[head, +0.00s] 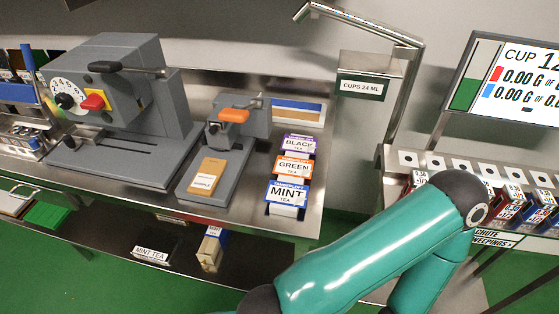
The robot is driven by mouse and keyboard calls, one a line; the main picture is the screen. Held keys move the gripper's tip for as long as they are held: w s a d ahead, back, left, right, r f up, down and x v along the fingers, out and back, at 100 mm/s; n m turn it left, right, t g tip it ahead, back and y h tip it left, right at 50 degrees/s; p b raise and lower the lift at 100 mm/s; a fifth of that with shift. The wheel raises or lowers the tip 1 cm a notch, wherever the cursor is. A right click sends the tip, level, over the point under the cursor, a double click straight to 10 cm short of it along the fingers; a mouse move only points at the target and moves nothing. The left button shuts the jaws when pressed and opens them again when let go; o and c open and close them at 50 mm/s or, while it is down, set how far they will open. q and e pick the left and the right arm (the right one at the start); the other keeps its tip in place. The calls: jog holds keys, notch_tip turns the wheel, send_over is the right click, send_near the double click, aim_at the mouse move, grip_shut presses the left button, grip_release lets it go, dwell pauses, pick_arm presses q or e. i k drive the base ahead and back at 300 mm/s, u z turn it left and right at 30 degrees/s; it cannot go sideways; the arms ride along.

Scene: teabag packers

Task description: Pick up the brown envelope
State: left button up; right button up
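The brown envelope (208,168) with a white label lies flat on the grey base of a small press with an orange handle, at the middle left of the head view. Neither gripper shows in this view. A teal arm of mine crosses the lower right, with its elbow near the cup station and its gripper end out of sight. The envelope's upper face is unobstructed.
The small press (235,115) stands beside a larger grey machine (125,95) with a dial. A lower shelf (120,240) holds a small box (211,249). A screen (515,78) stands right.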

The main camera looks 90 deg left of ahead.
aim_at(207, 178)
jog(key=k, duration=1.05)
jog(key=u, duration=1.15)
jog(key=k, duration=1.2)
jog(key=u, duration=0.3)
jog(key=i, duration=0.95)
jog(key=z, duration=0.1)
